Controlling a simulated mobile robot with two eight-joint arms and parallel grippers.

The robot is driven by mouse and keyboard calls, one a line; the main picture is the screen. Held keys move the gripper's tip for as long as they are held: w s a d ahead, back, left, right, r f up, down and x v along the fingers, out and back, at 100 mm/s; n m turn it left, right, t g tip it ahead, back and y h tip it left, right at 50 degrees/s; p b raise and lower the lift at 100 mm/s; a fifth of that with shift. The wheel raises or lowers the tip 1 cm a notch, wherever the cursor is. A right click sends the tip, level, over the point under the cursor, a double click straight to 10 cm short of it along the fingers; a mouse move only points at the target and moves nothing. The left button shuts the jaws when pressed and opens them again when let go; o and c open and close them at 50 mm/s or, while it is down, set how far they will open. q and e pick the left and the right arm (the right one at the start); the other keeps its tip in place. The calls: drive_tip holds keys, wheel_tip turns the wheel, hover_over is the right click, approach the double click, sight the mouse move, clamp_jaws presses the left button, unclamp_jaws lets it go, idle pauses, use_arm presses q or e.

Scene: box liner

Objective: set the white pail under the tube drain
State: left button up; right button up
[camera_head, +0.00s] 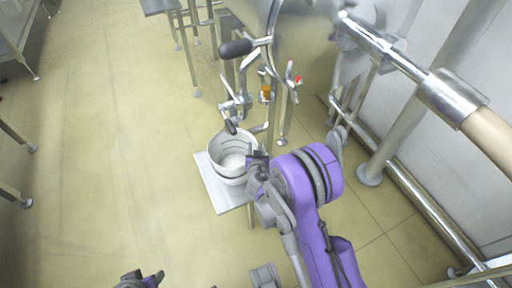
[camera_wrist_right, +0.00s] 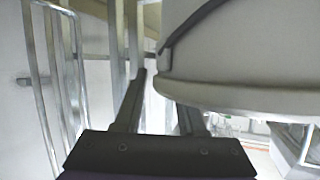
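Metal tubing with valves and black-knobbed handles (camera_head: 236,105) stands just behind and above the pail; I cannot tell which piece is the tube drain. My right gripper (camera_head: 257,163) is at the pail's right side. In the right wrist view its fingers (camera_wrist_right: 163,100) are apart, with a clear gap between them. The pail (camera_wrist_right: 240,60) fills the upper right there and hides one fingertip. My left gripper (camera_head: 140,280) barely shows at the bottom edge.
A large metal tank (camera_head: 305,45) stands behind, with a shiny pipe (camera_head: 395,55) running to the right. Metal legs (camera_head: 283,115) and a floor rail (camera_head: 430,210) are close on the right. The floor left of the board is clear.

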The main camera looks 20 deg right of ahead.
drive_tip(key=shift+r, duration=0.15)
drive_tip(key=shift+s+a+r, duration=0.15)
drive_tip(key=shift+s+a, duration=0.05)
drive_tip(key=shift+s, duration=0.1)
drive_tip(key=s+a+r+n+g+p, duration=0.1)
drive_tip(key=s+r+g, duration=0.1)
drive_tip(key=s+r, duration=0.5)
drive_tip(key=s+r+g+p, duration=0.1)
drive_tip(key=s+r+g, duration=0.15)
drive_tip(key=s, duration=0.75)
drive_tip(key=s+a+r+n+g+y, duration=0.2)
drive_tip(key=s+a, duration=0.1)
drive_tip(key=s, duration=0.5)
drive_tip(key=s+a+r+n+g+y, duration=0.1)
drive_tip(key=s+a+r+n+y, duration=0.1)
drive_tip(key=s, duration=0.6)
drive_tip(key=shift+s+a+n+g+y, duration=0.25)
drive_tip(key=shift+a+n+g+y, duration=0.1)
drive_tip(key=shift+a+y, duration=0.2)
